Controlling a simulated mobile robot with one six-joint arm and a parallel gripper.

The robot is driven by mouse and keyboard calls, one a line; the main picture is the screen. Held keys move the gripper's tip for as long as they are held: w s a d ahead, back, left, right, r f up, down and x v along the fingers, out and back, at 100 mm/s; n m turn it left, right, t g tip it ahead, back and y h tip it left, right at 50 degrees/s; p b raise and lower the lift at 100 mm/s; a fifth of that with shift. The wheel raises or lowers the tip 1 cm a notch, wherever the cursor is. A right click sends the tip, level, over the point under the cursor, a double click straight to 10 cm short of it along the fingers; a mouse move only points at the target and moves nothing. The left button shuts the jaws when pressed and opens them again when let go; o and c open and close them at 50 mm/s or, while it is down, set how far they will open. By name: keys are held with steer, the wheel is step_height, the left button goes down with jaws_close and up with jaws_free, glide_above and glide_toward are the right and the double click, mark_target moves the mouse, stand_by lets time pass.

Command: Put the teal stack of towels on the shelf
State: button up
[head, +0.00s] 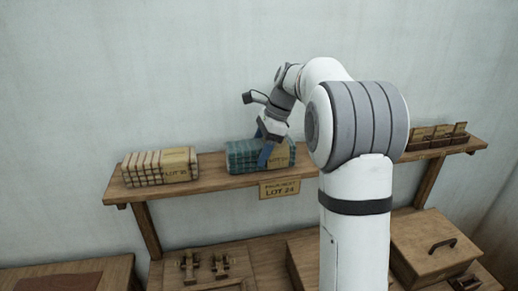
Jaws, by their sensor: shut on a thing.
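The teal stack of towels (243,157) is on the wooden shelf (215,180), near its middle, with a pale label band on its right part. My gripper (267,148) reaches it from above, with its blue fingers around the stack, and is shut on it. The stack looks level and at the shelf's surface; whether it bears its full weight there I cannot tell. The gripper fingers hide part of its front and top.
A cream stack (160,166) labelled as a lot stands to the left on the shelf, with a gap between. A "LOT 24" sign (280,188) hangs on the shelf edge. Small wooden holders (436,136) stand at the right end. A lidded wooden box (436,247) is below.

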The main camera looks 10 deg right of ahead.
steer(key=o, duration=1.1)
steer(key=shift+f, duration=0.1)
steer(key=shift+c, duration=0.2)
steer(key=v, duration=1.2)
steer(key=shift+b, duration=0.4)
steer(key=s+a+f+n+t+h, duration=0.1)
steer(key=s+a+n, duration=0.1)
steer(key=s+n, duration=0.35)
steer(key=s+a+f+n+h, duration=0.1)
steer(key=s+a+f+n, duration=0.1)
steer(key=s, duration=0.6)
steer(key=s+a+f+n+t+h, duration=0.1)
steer(key=s+f+n+t+h, duration=0.1)
steer(key=s+f+n, duration=0.8)
steer(key=s+f, duration=0.3)
steer(key=s, duration=0.4)
steer(key=shift+n+t, duration=0.35)
steer(key=shift+t, duration=0.05)
steer(key=shift+f, duration=0.15)
step_height(320, 180, down, 4)
steer(key=b, duration=0.3)
